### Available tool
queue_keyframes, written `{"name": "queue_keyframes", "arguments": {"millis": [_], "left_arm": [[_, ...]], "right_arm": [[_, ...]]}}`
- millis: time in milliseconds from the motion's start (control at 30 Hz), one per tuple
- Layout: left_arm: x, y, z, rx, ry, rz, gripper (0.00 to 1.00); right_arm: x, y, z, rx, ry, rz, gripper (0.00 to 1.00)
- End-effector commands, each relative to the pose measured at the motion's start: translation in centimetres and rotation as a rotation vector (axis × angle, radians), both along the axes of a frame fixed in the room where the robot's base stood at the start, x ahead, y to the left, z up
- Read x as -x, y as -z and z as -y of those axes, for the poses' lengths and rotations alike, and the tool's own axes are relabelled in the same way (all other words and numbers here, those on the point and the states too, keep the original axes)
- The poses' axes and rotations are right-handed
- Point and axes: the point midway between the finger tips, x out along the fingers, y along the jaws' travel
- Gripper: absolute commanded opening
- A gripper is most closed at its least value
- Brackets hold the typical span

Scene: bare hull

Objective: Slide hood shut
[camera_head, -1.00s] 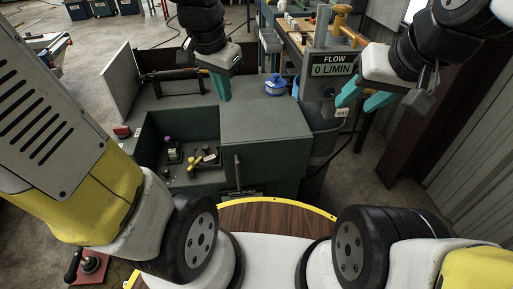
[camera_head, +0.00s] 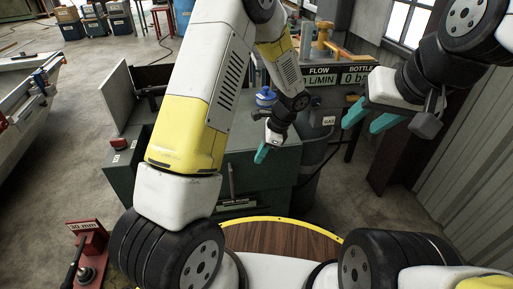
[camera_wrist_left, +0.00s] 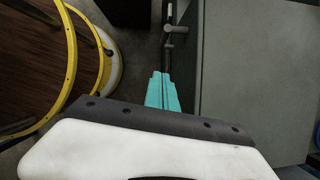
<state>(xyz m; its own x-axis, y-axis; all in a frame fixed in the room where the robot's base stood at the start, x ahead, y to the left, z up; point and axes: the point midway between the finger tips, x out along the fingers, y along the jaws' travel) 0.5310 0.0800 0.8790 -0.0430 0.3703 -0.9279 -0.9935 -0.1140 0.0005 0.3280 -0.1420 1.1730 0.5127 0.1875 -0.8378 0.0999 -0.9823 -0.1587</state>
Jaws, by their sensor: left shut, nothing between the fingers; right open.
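The hood (camera_head: 270,182) is the dark green box on the right part of the cabinet, with an upright bar handle (camera_head: 232,181) on its front. In the left wrist view the hood (camera_wrist_left: 255,60) fills the right side, and the handle (camera_wrist_left: 169,38) lies just beyond my fingertips. My left gripper (camera_head: 261,154) is shut and empty, right of the handle in the head view; its fingers (camera_wrist_left: 162,92) point toward the handle, and I cannot tell whether they touch. My left arm hides the cabinet's open compartment. My right gripper (camera_head: 372,117) is open and empty, held up at the right.
A gauge panel (camera_head: 321,78) and a blue object (camera_head: 266,97) stand behind the hood. A red box (camera_head: 119,143) sits on the cabinet's left end. A red stand marked 30 mm (camera_head: 90,247) is on the floor at left.

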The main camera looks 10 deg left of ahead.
Motion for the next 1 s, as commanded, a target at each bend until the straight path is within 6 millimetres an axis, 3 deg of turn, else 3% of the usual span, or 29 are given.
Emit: {"name": "queue_keyframes", "arguments": {"millis": [433,700,1000], "left_arm": [[0.6,8.5,-3.4,-0.001,-0.005,-0.004,0.0],[0.8,8.2,-6.8,0.001,-0.005,0.001,0.0],[0.9,8.2,-7.3,0.001,-0.004,0.002,0.0]], "right_arm": [[0.0,0.0,0.0,0.0,0.0,0.0,0.45],[0.0,0.0,0.0,0.0,0.0,0.0,0.45],[0.0,0.0,0.0,0.0,0.0,0.0,0.45]]}}
